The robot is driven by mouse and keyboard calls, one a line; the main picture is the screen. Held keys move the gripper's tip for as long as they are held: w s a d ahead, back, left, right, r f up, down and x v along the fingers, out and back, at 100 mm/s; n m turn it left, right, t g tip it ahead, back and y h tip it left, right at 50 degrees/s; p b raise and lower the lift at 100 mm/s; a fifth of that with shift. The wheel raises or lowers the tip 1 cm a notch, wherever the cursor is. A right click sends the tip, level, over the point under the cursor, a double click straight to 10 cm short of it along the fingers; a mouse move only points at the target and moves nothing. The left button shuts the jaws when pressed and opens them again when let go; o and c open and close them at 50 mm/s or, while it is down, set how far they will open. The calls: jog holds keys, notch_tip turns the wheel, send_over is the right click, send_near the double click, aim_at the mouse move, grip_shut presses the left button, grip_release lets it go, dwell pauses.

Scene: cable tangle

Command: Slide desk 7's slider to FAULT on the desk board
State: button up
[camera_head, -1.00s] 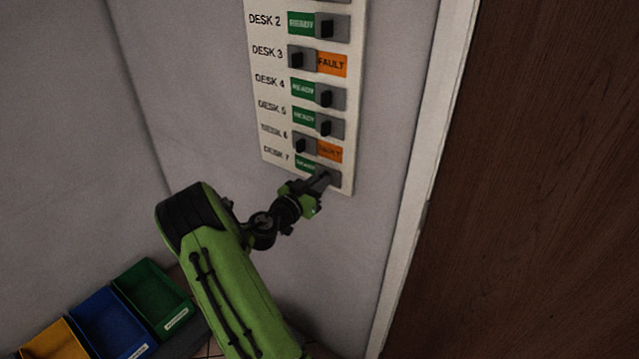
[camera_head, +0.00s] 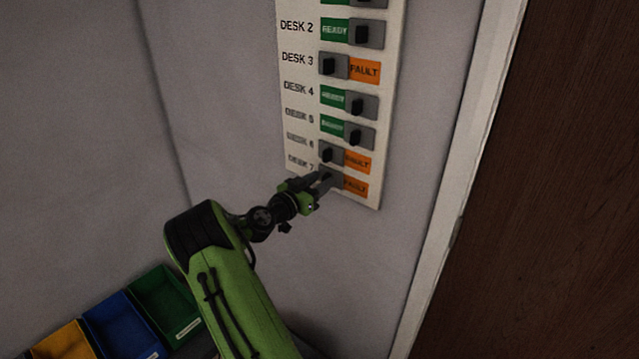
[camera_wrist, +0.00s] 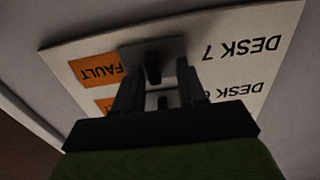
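The desk board (camera_head: 300,100) is a white panel on the wall with rows of sliders. Desk 7's slider (camera_wrist: 153,68) is on the bottom row. It now sits at the left of its row, and the orange FAULT label (camera_head: 355,187) is uncovered on its right; the label also shows in the wrist view (camera_wrist: 97,70). My gripper (camera_head: 322,184) is at this slider and partly hides it in the head view. In the wrist view my gripper (camera_wrist: 157,72) has its fingers apart, one on each side of the dark knob, with visible gaps.
Desk 6's slider (camera_head: 327,154) is close above, also showing FAULT. Desk 5's slider (camera_head: 355,136) is at the right with READY showing. A pale door frame (camera_head: 455,180) stands right of the board. Yellow, blue (camera_head: 120,325) and green bins lie low left.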

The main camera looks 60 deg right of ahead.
jog(key=shift+s, duration=0.1)
jog(key=w+a+b, duration=0.1)
jog(key=w+a, duration=0.1)
jog(key=a, duration=1.3)
jog(key=shift+w+a, duration=0.25)
